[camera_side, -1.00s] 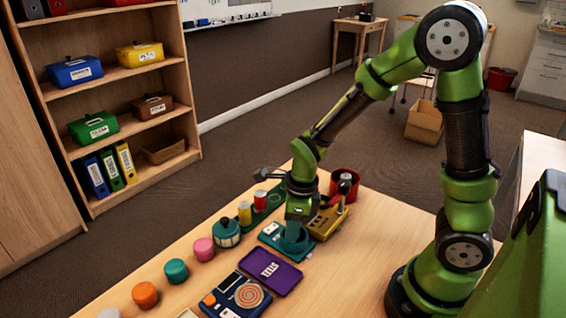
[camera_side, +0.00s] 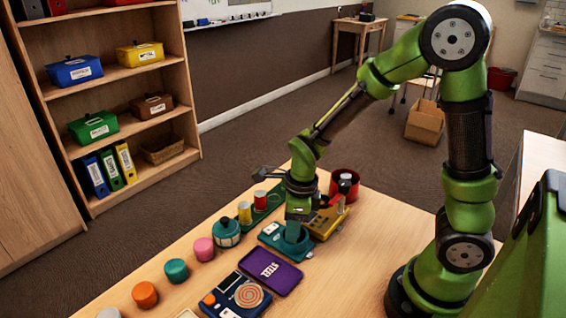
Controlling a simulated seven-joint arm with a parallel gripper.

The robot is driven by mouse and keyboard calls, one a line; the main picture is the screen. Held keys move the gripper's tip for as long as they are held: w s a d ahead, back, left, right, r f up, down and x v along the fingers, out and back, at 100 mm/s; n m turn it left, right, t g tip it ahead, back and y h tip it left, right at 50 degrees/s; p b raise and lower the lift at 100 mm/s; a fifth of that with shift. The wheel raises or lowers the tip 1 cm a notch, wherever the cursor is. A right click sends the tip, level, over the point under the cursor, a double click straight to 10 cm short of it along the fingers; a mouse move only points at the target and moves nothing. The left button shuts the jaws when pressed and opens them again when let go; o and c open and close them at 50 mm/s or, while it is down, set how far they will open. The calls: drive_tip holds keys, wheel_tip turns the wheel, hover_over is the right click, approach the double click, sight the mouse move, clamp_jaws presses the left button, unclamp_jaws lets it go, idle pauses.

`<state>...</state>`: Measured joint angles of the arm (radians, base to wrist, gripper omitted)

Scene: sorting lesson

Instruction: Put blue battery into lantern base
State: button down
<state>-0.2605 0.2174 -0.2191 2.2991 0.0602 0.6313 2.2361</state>
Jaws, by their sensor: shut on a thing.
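The teal lantern base (camera_side: 272,232) lies on the wooden table, with a round cup at its right end. My gripper (camera_side: 296,224) points down right at this cup. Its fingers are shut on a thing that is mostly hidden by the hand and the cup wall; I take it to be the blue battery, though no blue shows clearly. I cannot tell how deep it sits. A yellow battery (camera_side: 245,212) and a red battery (camera_side: 260,200) stand upright in a green holder (camera_side: 275,199) to the left of my gripper.
A yellow device (camera_side: 328,222) and a red pot (camera_side: 345,183) stand close to the right of my gripper. A purple tray (camera_side: 271,271), a blue box with a spiral (camera_side: 236,296), a teal lantern top (camera_side: 227,232) and several coloured knobs lie nearer. The table's right side is clear.

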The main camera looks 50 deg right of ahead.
drive_tip(key=shift+d, duration=0.3)
idle(0.5)
drive_tip(key=shift+f, duration=0.75)
idle(0.3)
drive_tip(key=c, duration=1)
unclamp_jaws()
drive_tip(key=shift+a, duration=0.1)
drive_tip(key=shift+c, duration=0.2)
wheel_tip(320, 180, up, 11)
drive_tip(key=s+d, duration=0.1)
drive_tip(key=shift+r, duration=0.1)
wheel_tip(320, 180, up, 6)
drive_tip(key=shift+f, duration=0.1)
idle(0.3)
